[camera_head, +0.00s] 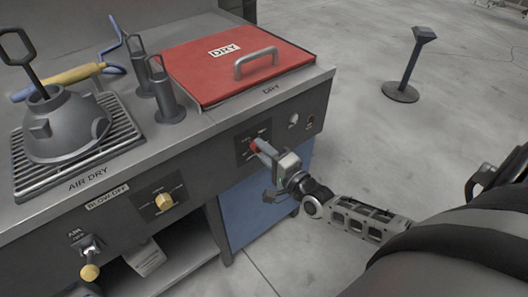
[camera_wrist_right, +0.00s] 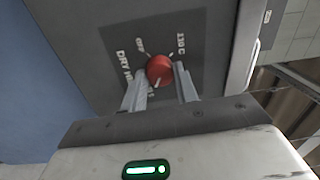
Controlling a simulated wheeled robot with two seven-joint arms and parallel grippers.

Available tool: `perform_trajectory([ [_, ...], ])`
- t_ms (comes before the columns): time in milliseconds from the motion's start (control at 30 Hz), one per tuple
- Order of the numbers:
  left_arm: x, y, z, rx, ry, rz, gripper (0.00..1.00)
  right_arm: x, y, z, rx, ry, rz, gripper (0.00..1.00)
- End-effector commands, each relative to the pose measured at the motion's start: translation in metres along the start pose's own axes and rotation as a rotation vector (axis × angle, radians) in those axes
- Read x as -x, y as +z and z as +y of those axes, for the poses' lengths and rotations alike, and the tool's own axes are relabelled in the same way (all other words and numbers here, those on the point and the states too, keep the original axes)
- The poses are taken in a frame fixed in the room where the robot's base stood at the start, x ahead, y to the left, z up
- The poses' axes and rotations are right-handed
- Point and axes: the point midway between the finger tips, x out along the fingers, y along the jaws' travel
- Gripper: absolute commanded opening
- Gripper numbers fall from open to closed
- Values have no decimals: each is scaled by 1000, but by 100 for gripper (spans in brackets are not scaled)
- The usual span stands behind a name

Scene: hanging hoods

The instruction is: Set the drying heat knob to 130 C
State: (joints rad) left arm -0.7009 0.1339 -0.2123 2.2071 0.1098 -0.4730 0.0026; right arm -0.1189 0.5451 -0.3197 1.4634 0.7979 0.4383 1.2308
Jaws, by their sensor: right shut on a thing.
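The red drying heat knob (camera_head: 256,146) sits on a dark plate on the front panel, below the red DRY lid. My right gripper (camera_head: 268,152) reaches it from the right and is shut on it. In the right wrist view the red knob (camera_wrist_right: 160,70) lies between the two grey fingertips (camera_wrist_right: 158,78). A pale mark shows on the knob's lower edge in that view, away from the 130 C print (camera_wrist_right: 181,46) at the upper right. Other print around the knob is partly hidden by the fingers. My left gripper is not in view.
A grey helmet-like part (camera_head: 60,130) rests on the grate. Floor at right is open around a stand (camera_head: 402,92).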

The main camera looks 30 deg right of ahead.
Motion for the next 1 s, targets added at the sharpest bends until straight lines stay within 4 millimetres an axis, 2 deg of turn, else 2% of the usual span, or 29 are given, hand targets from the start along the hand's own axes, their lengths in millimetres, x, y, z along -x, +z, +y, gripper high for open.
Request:
perform_trajectory([
  [500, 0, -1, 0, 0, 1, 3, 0, -1, 1, -1, -20, -3, 0, 7],
  [533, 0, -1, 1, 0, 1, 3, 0, -1, 1, -1, -20, -3, 0, 38],
  [600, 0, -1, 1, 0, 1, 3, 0, 0, 1, -1, -19, -2, 0, 51],
  [867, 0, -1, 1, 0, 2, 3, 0, 0, 0, 0, -17, -1, 0, 51],
  [1000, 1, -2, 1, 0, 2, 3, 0, 10, 0, 1, -17, 2, 0, 51],
])
